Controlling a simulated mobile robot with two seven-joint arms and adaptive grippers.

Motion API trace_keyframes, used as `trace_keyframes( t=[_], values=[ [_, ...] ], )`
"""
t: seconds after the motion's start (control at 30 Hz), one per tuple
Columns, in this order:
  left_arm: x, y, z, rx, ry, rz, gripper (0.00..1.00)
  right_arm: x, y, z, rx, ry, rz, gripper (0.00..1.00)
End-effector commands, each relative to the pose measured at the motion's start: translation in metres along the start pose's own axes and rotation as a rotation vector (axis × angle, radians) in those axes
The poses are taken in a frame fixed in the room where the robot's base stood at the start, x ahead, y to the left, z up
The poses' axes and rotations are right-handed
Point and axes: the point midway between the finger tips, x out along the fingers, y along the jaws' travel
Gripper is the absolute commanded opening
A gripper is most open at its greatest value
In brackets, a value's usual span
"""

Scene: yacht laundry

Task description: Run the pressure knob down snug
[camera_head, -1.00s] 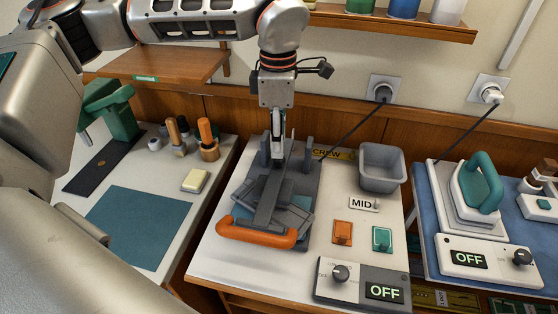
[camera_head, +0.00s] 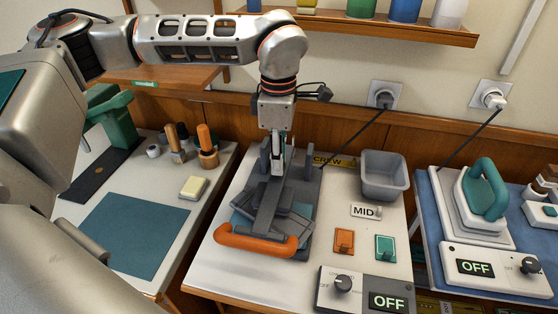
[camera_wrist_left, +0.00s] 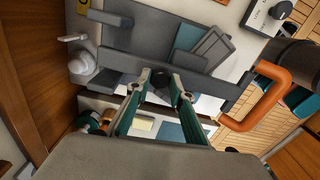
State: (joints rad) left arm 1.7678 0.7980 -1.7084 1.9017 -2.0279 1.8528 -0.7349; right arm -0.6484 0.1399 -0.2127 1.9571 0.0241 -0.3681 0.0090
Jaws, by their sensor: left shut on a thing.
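The grey heat press (camera_head: 298,192) with its orange front handle (camera_head: 256,242) stands on the middle bench. In the head view my left gripper (camera_head: 278,165) points down at the back of the press arm. The fingers hide the pressure knob there. In the left wrist view the green-and-grey fingers (camera_wrist_left: 162,84) close in on both sides of a small dark knob (camera_wrist_left: 161,77) on the press arm (camera_wrist_left: 205,80). The left gripper is shut on this knob. The knob's height and seating cannot be made out. The right gripper is not in view.
A grey bin (camera_head: 384,174), a MID label, an orange tag (camera_head: 344,240) and a green tag are right of the press. A control box (camera_head: 342,284) reading OFF is in front. A wooden shelf (camera_head: 380,24) hangs above. The teal mat (camera_head: 135,232) at left is clear.

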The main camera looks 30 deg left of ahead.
Motion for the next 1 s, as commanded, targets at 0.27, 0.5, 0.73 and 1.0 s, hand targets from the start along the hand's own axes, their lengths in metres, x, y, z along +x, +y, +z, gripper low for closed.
trace_keyframes(
  t=[0.27,0.5,0.73,1.0],
  values=[
    [-0.002,0.0,0.0,0.226,0.001,-0.001,0.1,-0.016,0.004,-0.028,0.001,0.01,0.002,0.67],
    [0.0,0.0,0.0,0.23,0.001,-0.001,0.1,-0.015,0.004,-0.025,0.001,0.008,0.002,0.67],
    [-0.002,0.0,0.0,0.416,0.001,-0.002,0.1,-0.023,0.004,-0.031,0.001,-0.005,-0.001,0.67],
    [0.001,-0.001,0.0,0.523,0.001,-0.002,0.1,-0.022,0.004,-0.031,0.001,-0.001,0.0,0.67]
  ],
)
